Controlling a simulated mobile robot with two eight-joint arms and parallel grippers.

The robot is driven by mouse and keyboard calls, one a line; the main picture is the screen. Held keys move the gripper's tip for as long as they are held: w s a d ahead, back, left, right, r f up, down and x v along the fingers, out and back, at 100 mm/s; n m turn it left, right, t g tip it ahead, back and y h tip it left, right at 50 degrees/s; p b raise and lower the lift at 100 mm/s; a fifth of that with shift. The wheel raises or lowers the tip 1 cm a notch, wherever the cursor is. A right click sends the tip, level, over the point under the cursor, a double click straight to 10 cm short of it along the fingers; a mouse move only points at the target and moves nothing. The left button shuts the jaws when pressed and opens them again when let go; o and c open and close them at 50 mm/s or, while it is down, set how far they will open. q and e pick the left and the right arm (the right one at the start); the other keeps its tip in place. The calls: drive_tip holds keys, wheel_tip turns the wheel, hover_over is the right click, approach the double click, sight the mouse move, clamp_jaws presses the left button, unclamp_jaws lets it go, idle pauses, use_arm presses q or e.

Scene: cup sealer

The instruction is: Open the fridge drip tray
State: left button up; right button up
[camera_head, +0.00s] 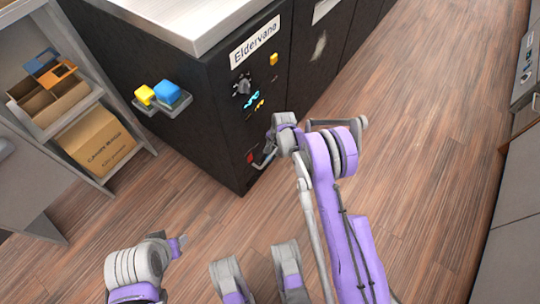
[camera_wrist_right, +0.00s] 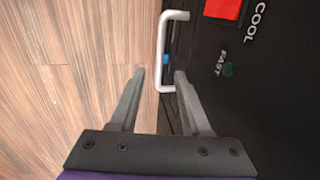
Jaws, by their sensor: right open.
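The dark fridge (camera_head: 222,115) has a front panel labelled "Eldervane" with knobs and coloured marks. A pale U-shaped handle (camera_head: 262,163) is low on this front, beside a red square. It also shows in the right wrist view (camera_wrist_right: 162,45). The drip tray's own body cannot be made out behind the handle. My right gripper (camera_wrist_right: 160,74) is open at the handle, with one finger on each side of the bar's near end; contact cannot be told. My left gripper (camera_head: 178,246) is at lower left, away from the fridge; its jaws are unclear.
A small side shelf on the fridge holds a yellow block (camera_head: 145,95) and a blue block (camera_head: 167,92). A grey rack at left holds a cardboard box (camera_head: 98,142). Wooden floor (camera_head: 430,130) lies clear to the right, with grey cabinets at the far right edge.

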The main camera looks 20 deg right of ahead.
sight(270, 157)
drive_tip(key=f, duration=0.2)
drive_tip(key=f+b, duration=0.1)
drive_tip(key=f, duration=0.2)
drive_tip(key=w+a+f, duration=0.1)
drive_tip(key=f, duration=0.1)
drive_tip(key=shift+w+f+b, duration=0.1)
drive_tip(key=shift+f+b, duration=0.3)
drive_tip(key=shift+c, duration=0.3)
clamp_jaws()
drive_tip(key=shift+d, duration=0.1)
idle(0.6)
